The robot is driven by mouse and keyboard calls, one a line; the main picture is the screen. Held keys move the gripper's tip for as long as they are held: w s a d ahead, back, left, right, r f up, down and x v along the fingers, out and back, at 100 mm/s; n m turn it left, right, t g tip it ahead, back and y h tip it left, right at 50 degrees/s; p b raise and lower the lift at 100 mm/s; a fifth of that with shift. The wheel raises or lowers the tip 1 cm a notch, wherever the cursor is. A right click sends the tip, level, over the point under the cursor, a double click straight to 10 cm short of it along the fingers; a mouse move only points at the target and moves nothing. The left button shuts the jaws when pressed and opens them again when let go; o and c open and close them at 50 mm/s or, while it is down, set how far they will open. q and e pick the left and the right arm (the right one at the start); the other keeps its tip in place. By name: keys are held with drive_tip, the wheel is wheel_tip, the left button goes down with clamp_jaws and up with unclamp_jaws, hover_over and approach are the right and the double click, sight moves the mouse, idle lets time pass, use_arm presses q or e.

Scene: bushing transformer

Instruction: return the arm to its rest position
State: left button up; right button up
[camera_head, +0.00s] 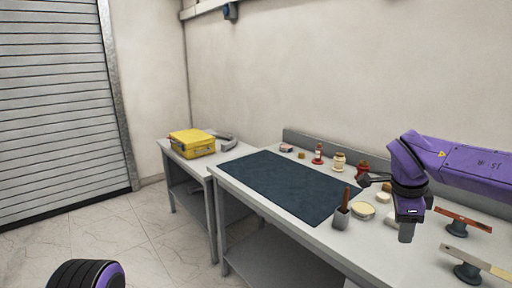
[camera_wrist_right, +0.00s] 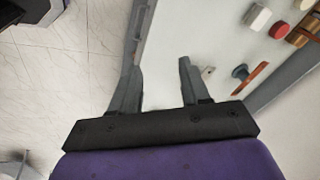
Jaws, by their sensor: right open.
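My right arm (camera_head: 465,165) is purple and black and reaches in from the right edge above the workbench. Its gripper (camera_head: 406,236) points down over the bench's right part. In the wrist view the same gripper (camera_wrist_right: 160,65) has its two grey fingers apart, with only the pale bench top and floor behind them. The right gripper is open and empty. A round black and purple part of mine shows at the bottom left of the head view. My left gripper is not in view.
The workbench (camera_head: 300,222) carries a dark mat (camera_head: 290,186), a brush in a holder (camera_head: 341,217), several small jars, and tools with wooden parts (camera_head: 466,220). A yellow case (camera_head: 192,143) sits on a second table behind. A shutter (camera_head: 55,95) stands left; the tiled floor before it is clear.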

wheel_tip(320, 180, down, 24)
drive_tip(key=s+n+t+h+b, duration=0.1)
drive_tip(key=s+n+t+h, duration=0.1)
drive_tip(key=n+t+h, duration=0.4)
drive_tip(key=s+a+f+n+g+y, duration=0.1)
drive_tip(key=s+f+n, duration=0.2)
drive_tip(key=s+f, duration=0.3)
drive_tip(key=s+a+f+n+g+y+b, duration=0.1)
drive_tip(key=s+f+n+y, duration=0.1)
drive_tip(key=s+f, duration=0.5)
drive_tip(key=s+a+f+n+g+y, duration=0.1)
drive_tip(key=s+f+n, duration=0.3)
drive_tip(key=s, duration=1.2)
wheel_tip(320, 180, down, 4)
drive_tip(key=shift+s+a+r+g+y, duration=0.25)
drive_tip(key=shift+a+g+y, duration=0.2)
drive_tip(key=shift+y, duration=0.25)
